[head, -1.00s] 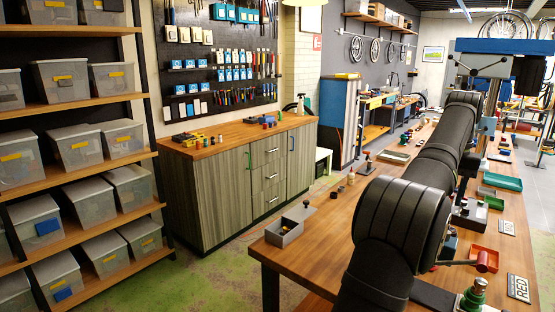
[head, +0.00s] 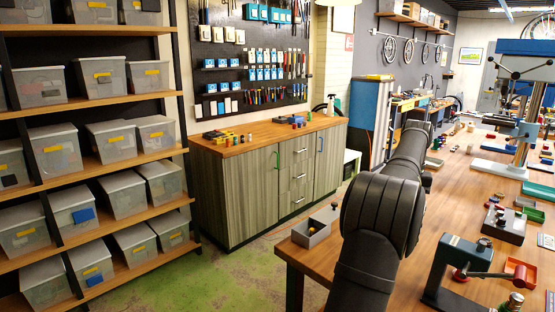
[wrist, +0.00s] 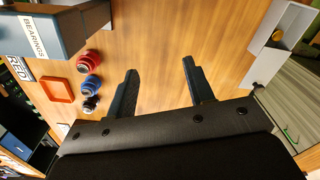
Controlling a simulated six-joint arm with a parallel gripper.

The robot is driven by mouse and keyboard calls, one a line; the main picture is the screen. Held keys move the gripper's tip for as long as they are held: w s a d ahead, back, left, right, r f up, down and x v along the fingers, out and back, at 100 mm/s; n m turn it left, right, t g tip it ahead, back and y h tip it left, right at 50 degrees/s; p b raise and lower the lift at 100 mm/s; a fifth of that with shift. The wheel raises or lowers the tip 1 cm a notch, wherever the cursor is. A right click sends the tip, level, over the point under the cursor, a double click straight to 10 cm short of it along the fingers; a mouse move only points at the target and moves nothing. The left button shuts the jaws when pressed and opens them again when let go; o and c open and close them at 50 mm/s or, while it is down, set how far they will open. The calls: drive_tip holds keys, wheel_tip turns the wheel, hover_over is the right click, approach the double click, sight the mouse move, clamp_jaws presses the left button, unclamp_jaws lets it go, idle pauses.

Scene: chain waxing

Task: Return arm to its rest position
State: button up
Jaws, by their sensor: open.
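My gripper (wrist: 163,78) shows in the wrist view, with its two dark fingers spread apart and nothing between them. Bare wooden bench top (wrist: 155,35) lies below and beyond the fingertips. My black arm reaches over the bench in the head view, where I cannot make out the gripper fingers. The grey box (head: 310,235) stands on the bench's near left corner, and in the wrist view it is at the upper right.
A blue-grey arbor press (head: 455,265) stands at the bench's near right. A cabinet (head: 270,170) and shelves of bins (head: 100,130) are at left.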

drive_tip(key=w+a+f+n, duration=0.1)
drive_tip(key=w+a+f, duration=0.2)
drive_tip(key=a, duration=0.3)
drive_tip(key=shift+w+a+f+n, duration=0.15)
drive_tip(key=shift+w+f+n, duration=0.15)
drive_tip(key=shift+w, duration=0.25)
idle(0.8)
